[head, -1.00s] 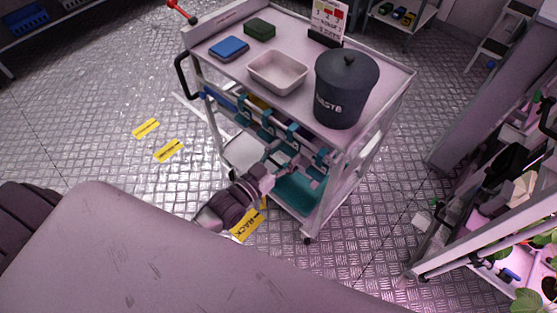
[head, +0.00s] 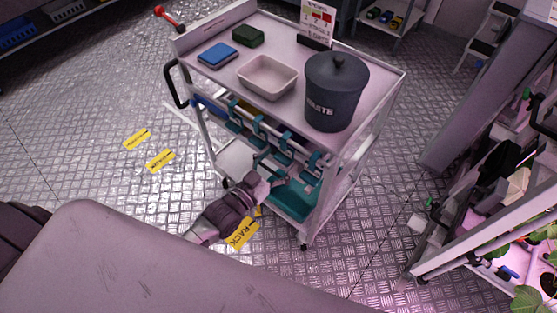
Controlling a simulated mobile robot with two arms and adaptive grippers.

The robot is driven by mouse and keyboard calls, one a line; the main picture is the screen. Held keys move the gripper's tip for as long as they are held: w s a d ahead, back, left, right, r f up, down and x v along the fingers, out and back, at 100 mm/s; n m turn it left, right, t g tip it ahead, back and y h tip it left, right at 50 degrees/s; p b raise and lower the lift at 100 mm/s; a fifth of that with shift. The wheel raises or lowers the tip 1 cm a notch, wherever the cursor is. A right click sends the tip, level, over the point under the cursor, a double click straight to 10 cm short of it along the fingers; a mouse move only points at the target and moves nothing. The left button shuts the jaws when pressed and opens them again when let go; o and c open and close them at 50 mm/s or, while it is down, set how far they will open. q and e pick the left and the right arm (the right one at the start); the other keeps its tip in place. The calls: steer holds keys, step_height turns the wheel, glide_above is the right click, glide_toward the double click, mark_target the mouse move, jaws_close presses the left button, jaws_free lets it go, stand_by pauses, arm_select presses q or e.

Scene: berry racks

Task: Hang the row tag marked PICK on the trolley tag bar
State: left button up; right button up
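The white trolley (head: 372,72) stands in the middle of the head view. Its tag bar (head: 270,140) runs along the near side below the top shelf, with several teal hook-like pieces (head: 258,131) on it. My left gripper (head: 276,171) is just below and in front of the bar. Its fingers look spread, with nothing clearly between them. I cannot make out a tag marked PICK; the parts near the fingers are small and dark. My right gripper is not in view.
The trolley top holds a black waste bin (head: 335,92), a pale tray (head: 267,76), a blue item (head: 218,54), a green block (head: 248,36) and a sign (head: 318,20). A plant rack (head: 480,240) stands at right. Floor at left is open, with yellow labels (head: 160,160).

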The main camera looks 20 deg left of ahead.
arm_select(q)
steer(key=shift+s+a, duration=0.1)
steer(key=shift+s, duration=0.1)
steer(key=v, duration=1.2)
steer(key=s+a+f+n+g+y+p, duration=0.15)
steer(key=s+f+g, duration=0.25)
steer(key=f, duration=0.8)
steer(key=s+a+f+g+y+p, duration=0.1)
steer(key=s+a+f+g+y, duration=0.2)
steer(key=f, duration=0.9)
steer(key=s+f+g+y+p, duration=0.1)
steer(key=s+f+g, duration=0.3)
steer(key=s+f, duration=0.3)
steer(key=s+d+f+g+p, duration=0.1)
steer(key=s+f+g, duration=0.4)
steer(key=s, duration=1)
steer(key=shift+f+y, duration=0.35)
steer(key=shift+f, duration=0.5)
